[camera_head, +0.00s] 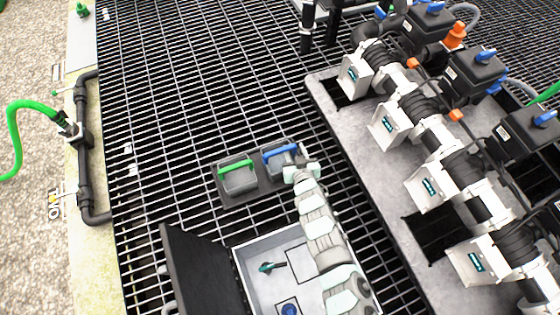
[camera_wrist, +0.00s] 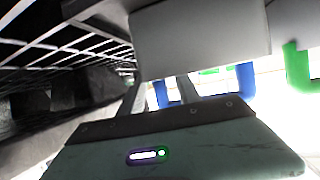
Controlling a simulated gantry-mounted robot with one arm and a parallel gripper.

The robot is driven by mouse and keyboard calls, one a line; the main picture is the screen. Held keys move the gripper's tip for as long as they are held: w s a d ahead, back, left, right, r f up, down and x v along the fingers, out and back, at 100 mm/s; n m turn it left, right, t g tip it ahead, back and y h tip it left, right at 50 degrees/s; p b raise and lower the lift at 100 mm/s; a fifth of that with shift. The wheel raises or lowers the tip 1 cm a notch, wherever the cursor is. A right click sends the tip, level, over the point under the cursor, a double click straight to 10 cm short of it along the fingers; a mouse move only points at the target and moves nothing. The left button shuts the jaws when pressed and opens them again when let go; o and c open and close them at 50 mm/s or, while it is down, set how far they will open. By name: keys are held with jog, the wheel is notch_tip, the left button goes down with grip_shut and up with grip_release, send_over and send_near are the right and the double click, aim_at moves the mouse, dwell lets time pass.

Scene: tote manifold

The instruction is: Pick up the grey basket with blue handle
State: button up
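The grey basket with blue handle (camera_head: 271,163) stands on the grating, left of my gripper (camera_head: 294,165). Its blue handle (camera_head: 280,154) is upright, and my gripper is close to its right end. In the wrist view, which looks upside down, the grey basket (camera_wrist: 200,42) fills the top and its blue handle (camera_wrist: 245,77) hangs below it. My gripper's two fingers (camera_wrist: 162,92) are apart, with part of the blue handle showing between or beyond them. I cannot tell whether they touch it.
A grey basket with green handle (camera_head: 237,178) stands just left of the blue-handled one. An open case (camera_head: 240,262) lies in front. The valve manifold (camera_head: 425,130) on its grey plate is to the right. The grating (camera_head: 190,80) is clear behind the baskets.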

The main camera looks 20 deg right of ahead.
jog(key=shift+c, duration=0.3)
grip_shut()
dwell(0.5)
